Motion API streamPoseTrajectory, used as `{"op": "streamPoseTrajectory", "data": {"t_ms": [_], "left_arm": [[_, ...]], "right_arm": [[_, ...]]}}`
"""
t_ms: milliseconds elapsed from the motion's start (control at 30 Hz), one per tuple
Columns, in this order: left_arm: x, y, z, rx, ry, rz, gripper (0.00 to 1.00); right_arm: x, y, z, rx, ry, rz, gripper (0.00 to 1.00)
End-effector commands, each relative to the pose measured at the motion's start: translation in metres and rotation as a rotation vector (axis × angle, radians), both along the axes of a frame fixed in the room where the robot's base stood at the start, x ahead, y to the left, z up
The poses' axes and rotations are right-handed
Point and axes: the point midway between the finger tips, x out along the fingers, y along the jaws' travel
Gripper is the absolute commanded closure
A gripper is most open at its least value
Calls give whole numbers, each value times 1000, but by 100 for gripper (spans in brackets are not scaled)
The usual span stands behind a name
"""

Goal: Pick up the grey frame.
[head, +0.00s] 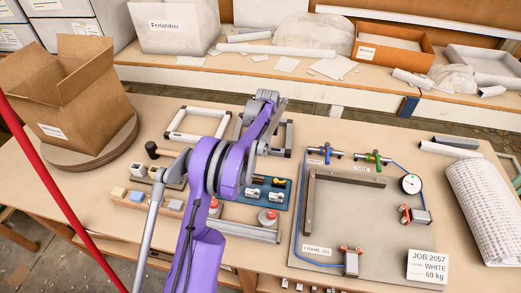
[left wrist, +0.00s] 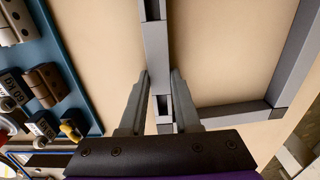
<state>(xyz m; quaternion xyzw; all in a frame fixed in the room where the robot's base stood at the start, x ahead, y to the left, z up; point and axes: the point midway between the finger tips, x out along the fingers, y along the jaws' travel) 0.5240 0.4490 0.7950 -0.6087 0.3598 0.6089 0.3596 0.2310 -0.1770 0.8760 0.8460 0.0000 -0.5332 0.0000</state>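The grey frame (head: 289,137) lies flat on the workbench in the head view, partly hidden behind my purple left arm. In the left wrist view one of the frame's grey bars (left wrist: 156,48) runs upward between the two fingers of my left gripper (left wrist: 160,78), near a corner of the frame. One finger is on each side of the bar, with narrow gaps, so the gripper looks open. Whether the fingers touch the bar is hard to tell. In the head view the fingers are hidden behind the arm. My right gripper is not in view.
A white frame (head: 183,122) lies to the left. A blue tray with small parts (left wrist: 52,50) is close beside the gripper. A fixture board (head: 375,230) with clamps lies to the right. A cardboard box (head: 75,100) stands at the left, and a red bar (head: 60,195) crosses the left foreground.

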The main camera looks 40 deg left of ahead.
Motion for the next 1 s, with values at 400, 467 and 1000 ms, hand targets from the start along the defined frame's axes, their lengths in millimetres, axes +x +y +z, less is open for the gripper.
{"op": "streamPoseTrajectory", "data": {"t_ms": [400,467,1000], "left_arm": [[0,0,1,0,-1,0,100],[0,0,1,0,-1,0,100],[0,0,82,0,-1,1,100]], "right_arm": [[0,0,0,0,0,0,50],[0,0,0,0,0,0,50],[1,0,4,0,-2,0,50]]}}
